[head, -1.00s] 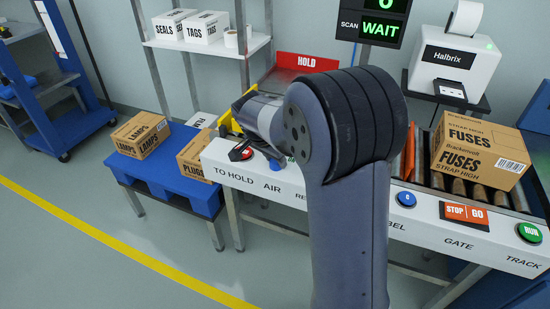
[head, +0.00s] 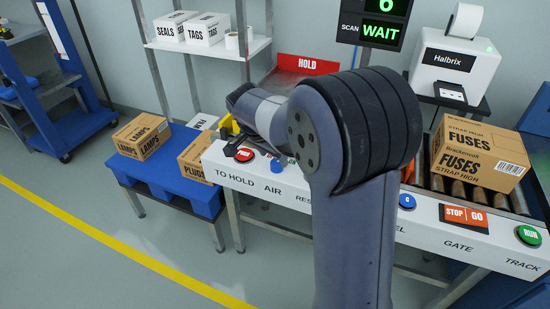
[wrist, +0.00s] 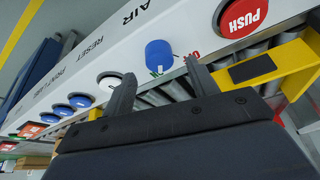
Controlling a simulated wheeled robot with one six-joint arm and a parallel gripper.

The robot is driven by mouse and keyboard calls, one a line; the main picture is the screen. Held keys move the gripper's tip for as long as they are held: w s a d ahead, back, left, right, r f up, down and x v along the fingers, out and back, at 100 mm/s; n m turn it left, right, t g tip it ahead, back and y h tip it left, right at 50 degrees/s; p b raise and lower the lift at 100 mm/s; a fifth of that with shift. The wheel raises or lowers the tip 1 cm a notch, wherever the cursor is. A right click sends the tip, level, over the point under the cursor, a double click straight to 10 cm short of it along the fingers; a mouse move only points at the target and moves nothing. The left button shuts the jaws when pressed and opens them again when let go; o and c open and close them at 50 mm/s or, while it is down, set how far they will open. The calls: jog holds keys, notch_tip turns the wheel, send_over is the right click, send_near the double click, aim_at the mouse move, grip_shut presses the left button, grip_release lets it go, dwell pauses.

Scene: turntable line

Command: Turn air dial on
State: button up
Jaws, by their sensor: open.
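The blue air dial (wrist: 158,55) stands on the white panel (wrist: 110,52) beside the printed word AIR in the wrist view. Red lettering is to its right and a small green mark just below it; I cannot tell its setting. The dial (head: 277,165) also shows above AIR in the head view. My gripper (wrist: 161,84) is open and empty, its two fingers apart. In the wrist picture the dial appears just above the gap between the fingertips, with no clear contact. In the head view my arm mostly hides the gripper.
A red PUSH button (wrist: 240,14) sits close beside the dial, with a yellow bracket (wrist: 270,68) nearby. On the other side is a white RESET button (wrist: 109,82), then several blue buttons. A FUSES box (head: 480,155) lies on the rollers at right.

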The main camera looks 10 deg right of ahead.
aim_at(277, 163)
jog(key=p+v, duration=0.1)
jog(key=v, duration=0.6)
jog(key=b+x, duration=0.2)
jog(key=x, duration=0.8)
jog(key=shift+w+d+f, duration=0.1)
jog(key=shift+d+f, duration=0.05)
jog(key=shift+f, duration=0.2)
jog(key=shift+r+n, duration=0.15)
jog(key=shift+n, duration=0.15)
